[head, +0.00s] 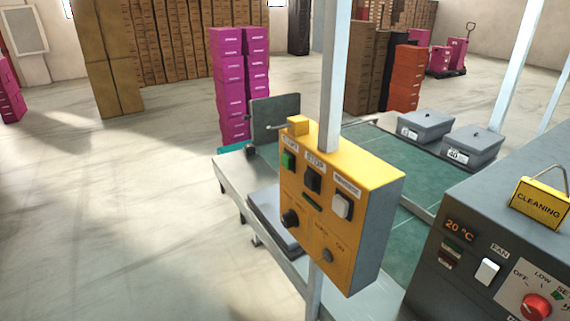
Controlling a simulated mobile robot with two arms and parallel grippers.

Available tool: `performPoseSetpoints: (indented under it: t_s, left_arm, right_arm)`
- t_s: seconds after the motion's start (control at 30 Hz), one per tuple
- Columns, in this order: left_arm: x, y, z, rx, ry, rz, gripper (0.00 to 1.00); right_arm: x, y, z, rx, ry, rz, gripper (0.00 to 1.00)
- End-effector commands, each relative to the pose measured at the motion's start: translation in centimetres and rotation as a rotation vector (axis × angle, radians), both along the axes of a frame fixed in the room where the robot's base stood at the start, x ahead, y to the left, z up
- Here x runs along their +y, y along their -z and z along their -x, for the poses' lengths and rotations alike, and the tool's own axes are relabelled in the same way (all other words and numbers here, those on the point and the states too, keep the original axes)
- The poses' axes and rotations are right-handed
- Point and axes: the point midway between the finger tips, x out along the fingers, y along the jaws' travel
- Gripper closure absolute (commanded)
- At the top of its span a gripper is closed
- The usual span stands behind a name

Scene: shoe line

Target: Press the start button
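A yellow-orange control box (338,205) is mounted on a light metal post in the middle of the head view. A green button (288,160) sits at its upper left under a small label that seems to read START. A black button (313,180) sits beside it under a STOP label. Two dark knobs are lower on the panel. Neither of my grippers is in view, and nothing covers the green button.
Behind the box runs a green conveyor (385,165) with two grey lidded boxes (425,126). A dark grey machine (480,235) with a red knob and a CLEANING sign (540,203) stands at right. Pink box stacks (240,85) are behind. The floor (110,220) at left is clear.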

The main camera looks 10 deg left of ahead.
Motion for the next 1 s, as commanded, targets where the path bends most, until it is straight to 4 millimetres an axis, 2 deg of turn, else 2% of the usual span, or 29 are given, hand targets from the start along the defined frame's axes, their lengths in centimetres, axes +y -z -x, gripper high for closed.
performPoseSetpoints:
  t_s: [0.27, 0.3, 0.5, 0.53, 1.0]
  left_arm:
    - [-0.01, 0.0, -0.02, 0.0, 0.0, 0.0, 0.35]
    - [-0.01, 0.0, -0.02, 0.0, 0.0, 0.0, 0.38]
    - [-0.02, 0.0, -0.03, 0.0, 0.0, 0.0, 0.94]
    - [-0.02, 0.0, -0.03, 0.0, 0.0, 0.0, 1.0]
    - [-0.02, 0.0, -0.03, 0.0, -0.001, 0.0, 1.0]
  right_arm:
    - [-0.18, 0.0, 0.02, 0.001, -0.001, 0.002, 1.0]
    - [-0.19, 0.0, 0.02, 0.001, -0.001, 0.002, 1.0]
    - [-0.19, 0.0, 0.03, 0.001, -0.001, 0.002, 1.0]
    - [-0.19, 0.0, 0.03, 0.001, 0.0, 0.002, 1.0]
    - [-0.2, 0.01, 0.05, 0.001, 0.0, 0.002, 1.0]
